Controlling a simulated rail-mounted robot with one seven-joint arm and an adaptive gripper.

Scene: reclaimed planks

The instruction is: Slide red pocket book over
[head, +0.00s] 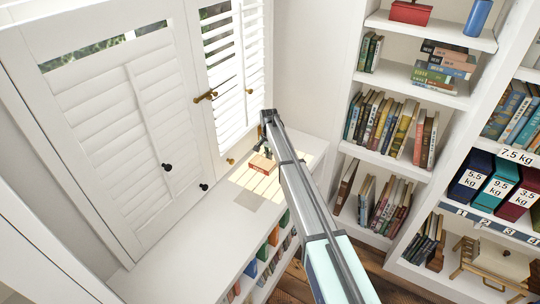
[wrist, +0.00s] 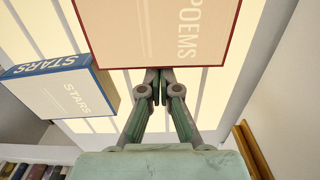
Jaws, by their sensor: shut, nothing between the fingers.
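The red pocket book (wrist: 160,30) shows at the top of the wrist view, with a cream face, a red border and the word POEMS. In the head view it is a small red and tan block (head: 261,165) on the white counter. My gripper (wrist: 153,84) is shut and empty, its fingertips at the near edge of the red book; I cannot tell whether they touch it. In the head view my gripper (head: 265,151) is close by the book and partly hides it.
A blue book marked STARS (wrist: 62,88) lies left of the red book. The white counter (head: 205,230) is clear toward the front left. Louvred shutters (head: 130,120) stand along its left side, and full bookshelves (head: 395,155) stand at the right.

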